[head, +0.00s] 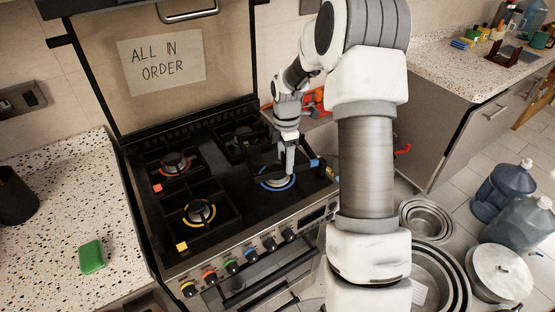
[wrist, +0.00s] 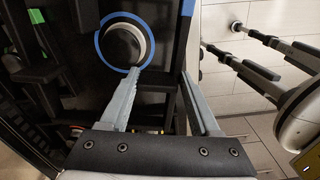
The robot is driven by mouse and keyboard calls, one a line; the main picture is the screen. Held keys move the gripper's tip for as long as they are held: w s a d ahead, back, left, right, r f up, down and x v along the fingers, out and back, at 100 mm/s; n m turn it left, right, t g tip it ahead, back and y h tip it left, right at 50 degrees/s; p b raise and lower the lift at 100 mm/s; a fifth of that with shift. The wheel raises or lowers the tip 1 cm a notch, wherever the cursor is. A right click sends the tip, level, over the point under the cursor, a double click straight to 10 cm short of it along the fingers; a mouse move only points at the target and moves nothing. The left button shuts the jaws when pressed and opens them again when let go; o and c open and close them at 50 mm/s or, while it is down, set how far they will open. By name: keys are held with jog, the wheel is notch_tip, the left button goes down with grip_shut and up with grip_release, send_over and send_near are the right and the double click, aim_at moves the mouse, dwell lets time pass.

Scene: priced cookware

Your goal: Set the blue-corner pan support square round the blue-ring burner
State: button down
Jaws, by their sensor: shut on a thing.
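The blue-ring burner (head: 277,182) is at the front right of the black cooktop; its ring and pale cap also show in the wrist view (wrist: 125,42). The dark pan support (wrist: 174,32) has a blue corner (head: 314,163), which shows at the top of the wrist view (wrist: 187,8). My gripper (head: 289,172) is over the right part of this burner, shut on the support's dark bar between its fingers (wrist: 160,74). The support's bars appear to lie around the ring. I cannot tell if it is square or fully down, as my fingers and arm hide part.
Burners with red (head: 175,164) and yellow (head: 200,212) rings sit to the left, and a green-marked one (head: 243,135) behind. Coloured knobs (head: 231,267) line the stove front. A green sponge (head: 92,257) lies on the left counter. Pots (head: 428,218) and water bottles (head: 496,190) stand on the floor.

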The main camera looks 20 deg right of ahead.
jog(key=shift+w+d+f+n, duration=0.1)
jog(key=shift+w+d+n, duration=0.05)
jog(key=shift+d+n, duration=0.9)
jog(key=shift+a, duration=0.15)
jog(key=shift+f+b, duration=1.3)
jog(key=shift+f, duration=1.15)
jog(key=shift+f, duration=0.1)
jog(key=shift+f+b, duration=0.85)
jog(key=shift+f, duration=0.6)
jog(key=shift+f, duration=0.15)
jog(key=shift+f, duration=0.25)
jog(key=shift+f, duration=0.1)
dwell(0.6)
jog(key=shift+r, duration=0.2)
